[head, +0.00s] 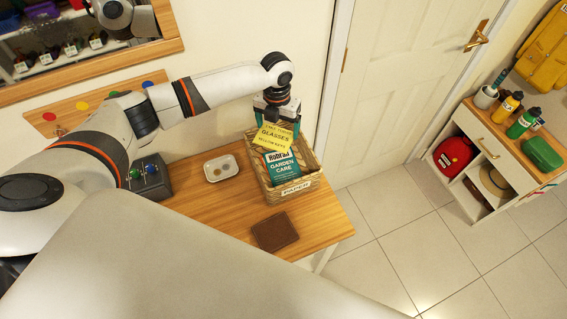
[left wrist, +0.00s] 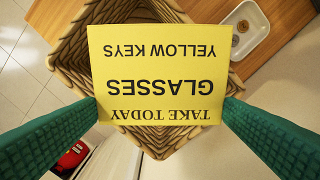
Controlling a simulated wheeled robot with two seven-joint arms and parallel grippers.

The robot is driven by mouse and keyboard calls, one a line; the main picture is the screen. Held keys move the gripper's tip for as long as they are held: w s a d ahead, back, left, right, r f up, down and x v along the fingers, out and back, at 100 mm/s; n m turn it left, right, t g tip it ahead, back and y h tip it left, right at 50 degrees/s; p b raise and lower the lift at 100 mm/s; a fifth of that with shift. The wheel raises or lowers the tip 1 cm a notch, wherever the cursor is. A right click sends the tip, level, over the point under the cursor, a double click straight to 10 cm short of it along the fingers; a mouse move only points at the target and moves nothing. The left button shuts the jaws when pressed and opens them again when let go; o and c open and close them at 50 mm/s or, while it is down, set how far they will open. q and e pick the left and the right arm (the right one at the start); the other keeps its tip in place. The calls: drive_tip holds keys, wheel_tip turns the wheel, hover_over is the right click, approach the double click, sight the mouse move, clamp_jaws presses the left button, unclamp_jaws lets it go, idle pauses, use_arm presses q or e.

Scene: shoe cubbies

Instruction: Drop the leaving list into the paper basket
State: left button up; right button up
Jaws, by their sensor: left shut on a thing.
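The leaving list is a yellow note (head: 273,136) with TAKE TODAY, GLASSES and YELLOW KEYS printed on it. My left gripper (head: 275,121) is shut on it and holds it over the wicker paper basket (head: 268,193). In the left wrist view the list (left wrist: 160,75) spans between my green fingertips (left wrist: 161,108), with the basket rim (left wrist: 70,48) behind it. The basket stands on the wooden bench and holds a teal GARDEN CARE booklet (head: 283,166). The list hides much of the basket's inside in the left wrist view. My right gripper is out of view.
A white dish (head: 221,168) with small round items and a brown square (head: 275,231) lie on the wooden bench (head: 215,212). A dark box with coloured knobs (head: 150,178) stands at the left. The white door (head: 412,80) and a shoe cubby (head: 490,165) are at right.

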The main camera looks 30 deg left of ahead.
use_arm(q)
drive_tip(key=o, duration=0.7)
drive_tip(key=shift+r, duration=0.15)
wheel_tip(320, 180, up, 12)
drive_tip(key=b, duration=0.3)
